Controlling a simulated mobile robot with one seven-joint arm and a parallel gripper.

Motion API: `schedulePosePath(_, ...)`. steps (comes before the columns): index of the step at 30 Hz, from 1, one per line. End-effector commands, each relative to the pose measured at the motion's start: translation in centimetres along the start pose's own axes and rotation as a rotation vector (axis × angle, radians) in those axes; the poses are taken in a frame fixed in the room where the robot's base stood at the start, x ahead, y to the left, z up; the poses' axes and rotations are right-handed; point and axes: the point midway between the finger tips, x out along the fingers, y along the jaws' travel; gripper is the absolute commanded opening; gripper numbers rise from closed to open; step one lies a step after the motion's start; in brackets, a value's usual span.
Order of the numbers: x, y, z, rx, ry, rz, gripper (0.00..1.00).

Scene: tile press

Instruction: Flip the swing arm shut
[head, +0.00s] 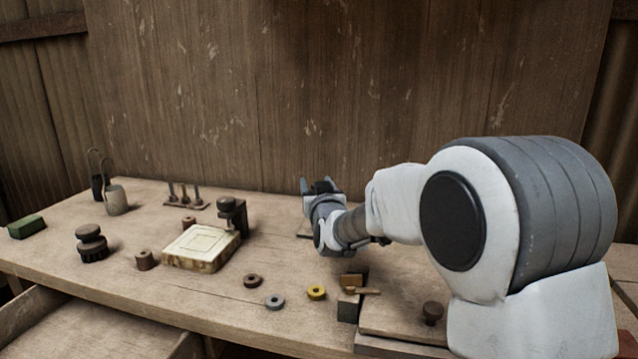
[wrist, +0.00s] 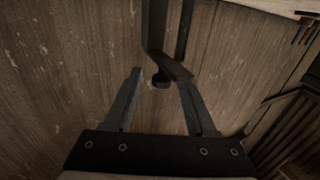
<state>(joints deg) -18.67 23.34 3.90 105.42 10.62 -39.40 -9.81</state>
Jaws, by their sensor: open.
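My gripper (head: 317,186) is raised above the back middle of the workbench, fingers pointing away toward the wooden wall. In the wrist view my gripper (wrist: 162,80) is open, with a gap between its two fingers. A dark metal bar (wrist: 155,28) with a bent end, likely the swing arm, comes in from the top of that view. A small dark knob (wrist: 161,84) at its end shows between the fingertips. I cannot tell whether the fingers touch it. In the head view my gripper and arm hide most of this part; only a base edge (head: 303,236) shows.
A pale square tile block (head: 201,246) lies beside a dark post fixture (head: 232,214). Several rings, including a yellow one (head: 316,292), lie in front. A dark stacked knob (head: 91,243), a green block (head: 27,226) and a grey canister (head: 116,200) stand left. An open drawer (head: 100,335) juts out below.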

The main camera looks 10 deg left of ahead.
Motion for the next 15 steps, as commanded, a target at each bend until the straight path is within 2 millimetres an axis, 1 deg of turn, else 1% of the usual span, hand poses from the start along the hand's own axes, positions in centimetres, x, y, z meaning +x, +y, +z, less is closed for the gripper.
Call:
schedulePosePath(2, 0.0, 0.0, -0.3, 0.0, 0.0, -0.001, 0.56)
schedulePosePath(5, 0.0, 0.0, -1.6, 0.0, 0.003, 0.0, 0.56)
schedulePosePath(10, -0.1, 0.2, -5.1, 0.001, 0.004, 0.002, 0.56)
schedulePosePath(11, -0.5, 1.2, -5.2, -0.001, 0.003, 0.006, 0.56)
schedulePosePath(12, -0.9, 2.1, -5.6, -0.001, 0.003, 0.007, 0.56)
schedulePosePath(15, -1.9, 4.0, -6.9, -0.001, 0.004, 0.007, 0.56)
